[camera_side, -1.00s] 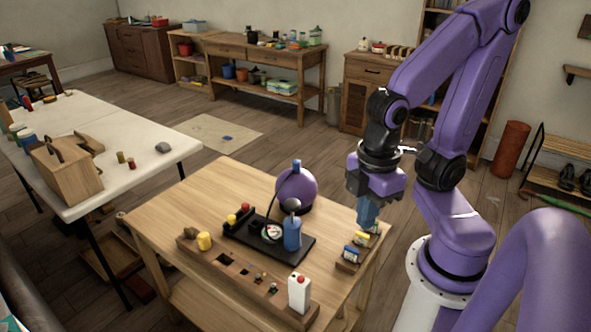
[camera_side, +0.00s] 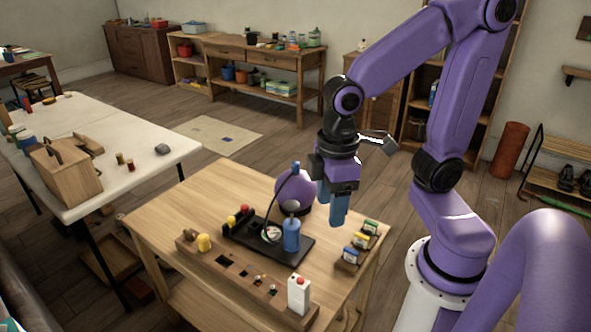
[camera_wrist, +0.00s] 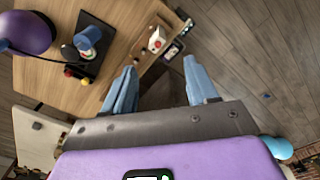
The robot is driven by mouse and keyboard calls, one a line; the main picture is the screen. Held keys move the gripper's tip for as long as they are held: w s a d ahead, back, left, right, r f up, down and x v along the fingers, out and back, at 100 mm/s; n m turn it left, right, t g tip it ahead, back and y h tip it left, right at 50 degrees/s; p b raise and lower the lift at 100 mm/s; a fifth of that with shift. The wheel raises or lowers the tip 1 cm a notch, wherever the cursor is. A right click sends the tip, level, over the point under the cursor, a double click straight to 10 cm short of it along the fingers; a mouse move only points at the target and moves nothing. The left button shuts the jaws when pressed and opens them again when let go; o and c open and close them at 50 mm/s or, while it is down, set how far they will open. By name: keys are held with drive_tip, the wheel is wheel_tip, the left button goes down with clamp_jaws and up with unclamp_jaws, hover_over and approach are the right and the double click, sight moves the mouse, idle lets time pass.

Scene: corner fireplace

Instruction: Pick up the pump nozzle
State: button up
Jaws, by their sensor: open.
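A blue piece that looks like the pump nozzle (camera_side: 296,167) stands on top of the purple ball (camera_side: 292,186), with a black hose running down from it. The pump, with a blue cylinder (camera_side: 291,236) and a round gauge (camera_side: 271,233), sits on a black base (camera_side: 297,254) in front of the ball. In the wrist view the purple ball (camera_wrist: 28,33) is at the upper left, with the blue piece (camera_wrist: 4,45) at the frame edge. My gripper (camera_side: 337,222) has blue fingers and hangs right of the ball. It is open and empty; the wrist view shows both fingers apart (camera_wrist: 160,65).
A small rack of tins (camera_side: 349,257) is at the table's right edge. A wooden block with holes (camera_side: 217,258) lies along the front, with a white red-capped bottle (camera_side: 299,294) at its end. The wooden table's (camera_side: 160,216) left part is clear.

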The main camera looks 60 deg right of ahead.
drive_tip(key=w+d+r+m, duration=0.15)
drive_tip(key=w+m, duration=0.35)
drive_tip(key=w, duration=0.9)
drive_tip(key=m, duration=1.2)
hover_over(295, 163)
wheel_tip(295, 163, down, 4)
drive_tip(key=f, duration=0.1)
wheel_tip(295, 163, down, 17)
drive_tip(key=shift+d+r, duration=0.15)
drive_tip(key=shift+c, duration=0.3)
clamp_jaws()
